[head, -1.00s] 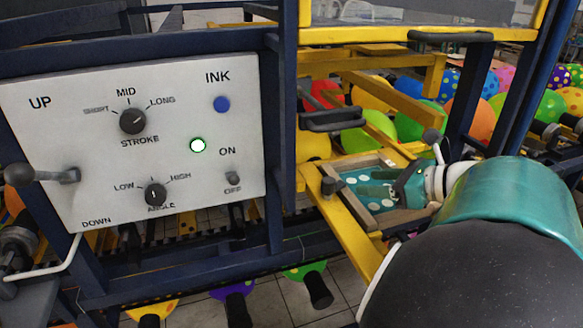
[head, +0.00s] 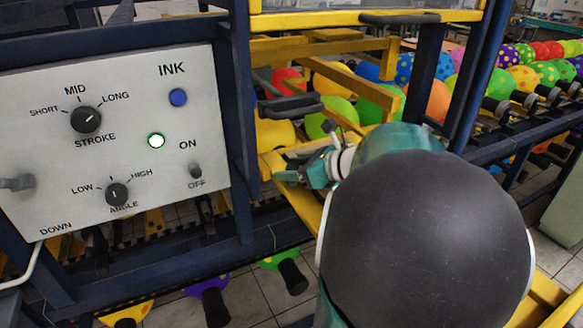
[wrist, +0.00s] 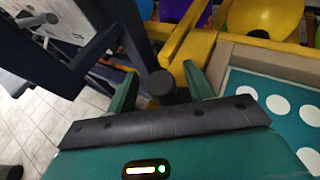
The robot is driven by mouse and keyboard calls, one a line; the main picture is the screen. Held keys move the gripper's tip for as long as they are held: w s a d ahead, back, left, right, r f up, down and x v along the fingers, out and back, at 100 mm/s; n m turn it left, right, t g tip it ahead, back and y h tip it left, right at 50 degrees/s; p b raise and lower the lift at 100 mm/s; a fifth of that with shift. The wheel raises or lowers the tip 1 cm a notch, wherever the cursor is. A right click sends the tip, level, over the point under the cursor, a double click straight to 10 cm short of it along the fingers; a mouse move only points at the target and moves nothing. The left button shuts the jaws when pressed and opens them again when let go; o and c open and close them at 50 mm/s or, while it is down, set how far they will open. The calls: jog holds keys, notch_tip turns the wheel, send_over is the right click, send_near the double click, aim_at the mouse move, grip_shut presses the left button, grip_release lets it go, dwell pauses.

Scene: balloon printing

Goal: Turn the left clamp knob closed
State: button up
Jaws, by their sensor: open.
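The clamp knob is a dark round knob (wrist: 162,88) in the wrist view, at the corner of the printing frame, just left of the teal dotted screen (wrist: 240,87). My gripper (wrist: 160,78) is open, with one teal finger to each side of the knob. A gap seems to show at the fingers; I cannot tell whether either touches it. In the head view my gripper (head: 298,174) is at the yellow frame, right of the control panel. There my arm hides most of the screen, and the knob cannot be made out.
The white control panel (head: 60,160) with its dials stands at left, on dark blue posts. A yellow bar (wrist: 190,35) runs close beyond the fingers in the wrist view. Colored balloons (head: 430,100) fill the back. Tiled floor (head: 262,290) shows below.

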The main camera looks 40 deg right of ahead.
jog(key=c, duration=1)
jog(key=shift+w+a+m+t+h, duration=0.15)
jog(key=shift+m+t+h, duration=0.15)
jog(key=shift+m+h, duration=0.9)
jog(key=shift+o, duration=0.2)
jog(key=shift+m+h, duration=1.1)
jog(key=shift+h, duration=0.4)
jog(key=o, duration=1)
jog(key=shift+c, duration=0.2)
jog(key=shift+s+r, duration=0.1)
jog(key=shift+s, duration=0.15)
